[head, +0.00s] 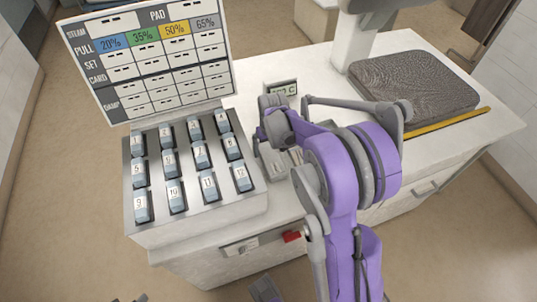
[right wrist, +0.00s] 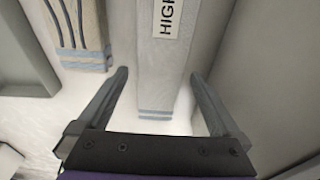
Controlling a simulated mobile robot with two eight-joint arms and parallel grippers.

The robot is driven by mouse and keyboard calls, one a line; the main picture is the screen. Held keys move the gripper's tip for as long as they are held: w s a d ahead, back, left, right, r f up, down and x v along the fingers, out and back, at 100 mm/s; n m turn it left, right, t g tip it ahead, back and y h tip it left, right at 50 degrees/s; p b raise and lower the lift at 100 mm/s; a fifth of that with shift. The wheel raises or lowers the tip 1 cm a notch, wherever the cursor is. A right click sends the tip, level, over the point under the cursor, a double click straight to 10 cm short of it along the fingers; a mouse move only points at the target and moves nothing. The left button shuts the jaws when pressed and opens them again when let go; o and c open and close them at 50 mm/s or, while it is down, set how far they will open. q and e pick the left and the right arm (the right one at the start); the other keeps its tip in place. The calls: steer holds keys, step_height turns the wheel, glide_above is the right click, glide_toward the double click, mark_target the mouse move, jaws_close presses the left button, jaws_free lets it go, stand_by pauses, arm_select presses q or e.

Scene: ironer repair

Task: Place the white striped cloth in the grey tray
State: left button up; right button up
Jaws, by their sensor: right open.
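My right gripper (head: 272,158) is over the counter, just right of the numbered panel, and is mostly hidden by its own purple arm in the head view. In the right wrist view its two fingers (right wrist: 155,105) are spread apart with nothing gripped. Between and beyond them lies a pale strip-like thing (right wrist: 165,70) with a label reading HIGH and blue-grey stripes across its near end; it looks like the white striped cloth. A similar beige piece with dark lines (right wrist: 80,30) lies to its left. I cannot make out the grey tray for certain.
The grey numbered panel (head: 255,203) and its tall sign board (head: 88,70) stand at the left. A dark grey pad (head: 415,82) and a yellow ruler (head: 445,121) lie on the right of the white counter (head: 480,128).

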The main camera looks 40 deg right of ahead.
steer(key=shift+w+f, duration=0.1)
steer(key=shift+f, duration=0.55)
steer(key=shift+r, duration=0.1)
steer(key=c, duration=1.5)
